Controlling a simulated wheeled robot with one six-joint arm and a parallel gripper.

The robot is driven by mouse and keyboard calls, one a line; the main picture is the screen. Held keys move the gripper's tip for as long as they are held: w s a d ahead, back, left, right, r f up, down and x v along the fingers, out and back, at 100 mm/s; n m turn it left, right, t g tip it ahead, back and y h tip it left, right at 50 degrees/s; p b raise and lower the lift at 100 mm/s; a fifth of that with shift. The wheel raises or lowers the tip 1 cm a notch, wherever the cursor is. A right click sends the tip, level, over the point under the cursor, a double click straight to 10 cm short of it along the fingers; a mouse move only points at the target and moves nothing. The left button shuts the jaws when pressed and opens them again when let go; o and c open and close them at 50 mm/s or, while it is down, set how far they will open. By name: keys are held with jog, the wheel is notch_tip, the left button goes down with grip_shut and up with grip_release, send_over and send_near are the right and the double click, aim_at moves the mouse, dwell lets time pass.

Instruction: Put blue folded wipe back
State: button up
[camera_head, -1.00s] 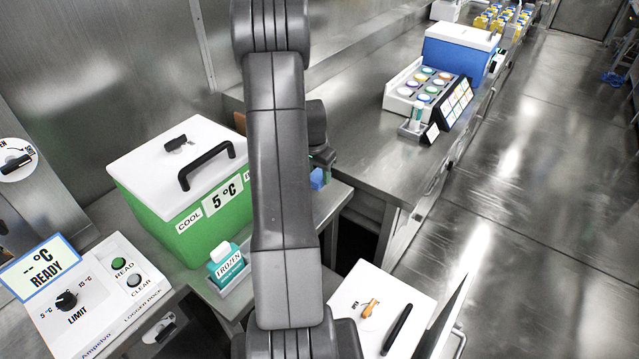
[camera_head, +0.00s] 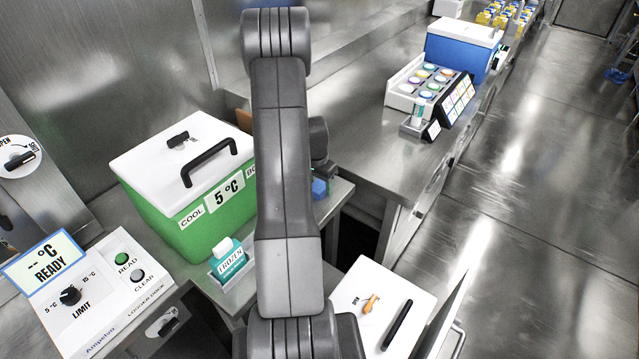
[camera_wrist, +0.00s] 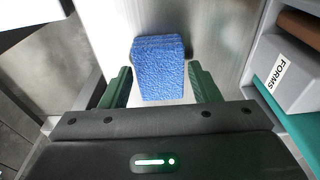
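The blue folded wipe (camera_wrist: 158,68) lies on a bare metal surface in the wrist view, ahead of and between my fingers. A small part of the wipe also shows in the head view (camera_head: 319,188), just right of my arm. My gripper (camera_wrist: 160,84) is open, with a green finger on each side of the wipe and a gap visible on both sides. I cannot tell how high the fingers are above the surface. In the head view my arm hides most of the gripper.
A green cool box (camera_head: 168,228) with a white lid stands left of my arm. A teal pack marked FROZEN (camera_head: 229,262) stands in front of it. A grey FORMS holder (camera_wrist: 283,75) is close on the right in the wrist view. The metal bench (camera_head: 372,150) has free room.

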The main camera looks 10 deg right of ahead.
jog(key=shift+o, duration=0.7)
jog(key=shift+r, duration=0.2)
notch_tip(320, 180, up, 12)
jog(key=s+a+b, duration=0.1)
jog(key=shift+f, duration=0.1)
